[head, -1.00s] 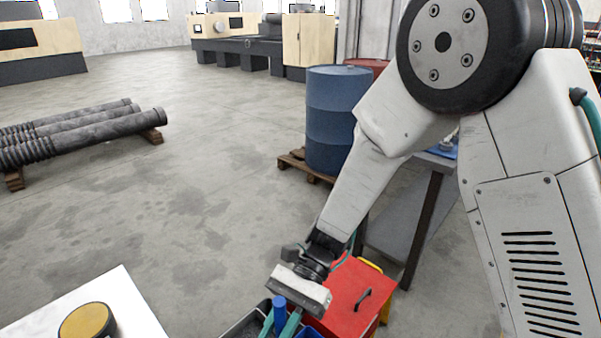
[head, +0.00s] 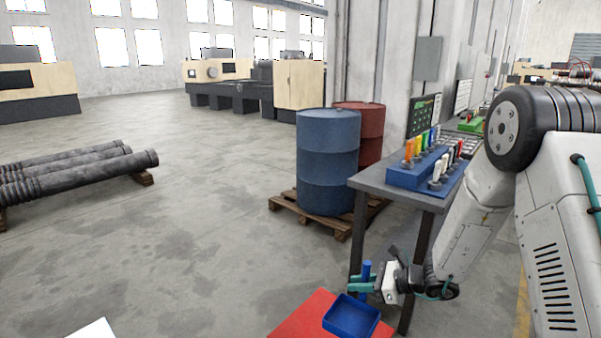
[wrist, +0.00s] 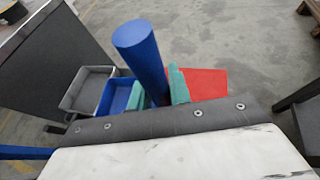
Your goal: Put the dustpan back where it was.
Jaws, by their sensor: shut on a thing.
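The blue dustpan shows as an upright round handle (head: 366,269) and a shallow square pan (head: 351,317) below it. My gripper (head: 362,284) is shut on the handle, its teal fingers on either side. The join between handle and pan is hidden behind the fingers. In the head view the pan lies over the right part of a red box top (head: 302,314); I cannot tell whether it touches. In the wrist view the handle (wrist: 140,55) leans toward the camera, with the pan (wrist: 118,96) below left. The red box (wrist: 207,82) is right of the handle there.
A grey open bin (wrist: 84,90) shows beside the pan in the wrist view. A grey table (head: 400,188) with a blue tool rack (head: 420,176) stands close behind my gripper. Blue (head: 328,165) and red (head: 360,130) barrels stand on a pallet. Open floor lies left.

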